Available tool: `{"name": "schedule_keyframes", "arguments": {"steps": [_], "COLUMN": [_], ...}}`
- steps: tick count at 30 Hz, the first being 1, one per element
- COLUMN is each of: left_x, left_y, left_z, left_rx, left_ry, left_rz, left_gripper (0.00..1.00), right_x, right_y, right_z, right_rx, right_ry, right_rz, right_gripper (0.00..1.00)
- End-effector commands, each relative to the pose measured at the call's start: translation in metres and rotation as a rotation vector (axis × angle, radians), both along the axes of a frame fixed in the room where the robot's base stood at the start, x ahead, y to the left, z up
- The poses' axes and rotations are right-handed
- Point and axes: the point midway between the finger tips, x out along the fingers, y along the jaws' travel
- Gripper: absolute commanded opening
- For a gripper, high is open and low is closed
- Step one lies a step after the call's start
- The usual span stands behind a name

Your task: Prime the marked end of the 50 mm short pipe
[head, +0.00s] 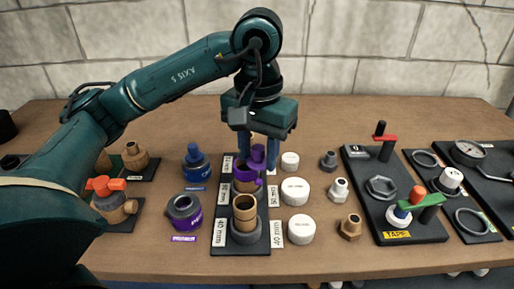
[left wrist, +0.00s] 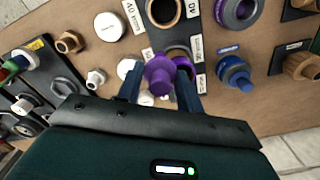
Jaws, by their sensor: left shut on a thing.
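My left gripper (head: 259,150) points down and is shut on a purple-topped dauber (head: 258,154), which also shows between the fingers in the left wrist view (left wrist: 159,76). It is over the black pipe rack (head: 231,246). Just below and beside the dauber stands a short tan pipe (head: 244,187) with purple around its upper part; its rim shows in the left wrist view (left wrist: 177,52). I cannot tell whether the dauber touches it. A wider view of the nearer tan pipe (head: 244,208) shows it upright in a grey socket, labelled 40 mm. An open grey can with a purple label (head: 184,213) stands left of the rack. My right gripper is not in view.
A blue can (head: 197,162) stands behind the purple-labelled can. White caps (head: 295,191) and grey and brown fittings (head: 339,189) stand right of the rack. A black tool tray (head: 411,226) lies farther right. Valves (head: 107,205) stand at left, partly behind my arm.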

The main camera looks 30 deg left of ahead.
Motion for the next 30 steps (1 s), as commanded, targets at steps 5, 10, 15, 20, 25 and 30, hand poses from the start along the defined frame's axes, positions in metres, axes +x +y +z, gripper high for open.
{"name": "schedule_keyframes", "arguments": {"steps": [5, 10, 15, 20, 25, 30], "left_x": [0.000, 0.000, 0.000, 0.000, 0.000, 0.000], "left_y": [0.000, 0.000, 0.000, 0.000, 0.000, 0.000], "left_z": [0.017, 0.031, 0.044, 0.057, 0.069, 0.069], "left_rx": [0.000, 0.000, -0.001, 0.000, 0.000, 0.000], "left_ry": [-0.002, -0.001, 0.000, -0.001, 0.000, 0.000], "left_rz": [0.001, 0.001, 0.001, 0.001, 0.001, 0.001], "left_gripper": [0.22, 0.22, 0.22, 0.22, 0.22, 0.22], "right_x": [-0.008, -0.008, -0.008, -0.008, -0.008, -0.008], "right_y": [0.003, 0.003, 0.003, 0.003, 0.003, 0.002], "right_z": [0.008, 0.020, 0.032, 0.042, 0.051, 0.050], "right_rx": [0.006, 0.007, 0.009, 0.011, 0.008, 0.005], "right_ry": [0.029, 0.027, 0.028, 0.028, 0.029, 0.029], "right_rz": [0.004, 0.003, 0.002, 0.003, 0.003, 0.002], "right_gripper": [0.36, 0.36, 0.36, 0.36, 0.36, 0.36]}}
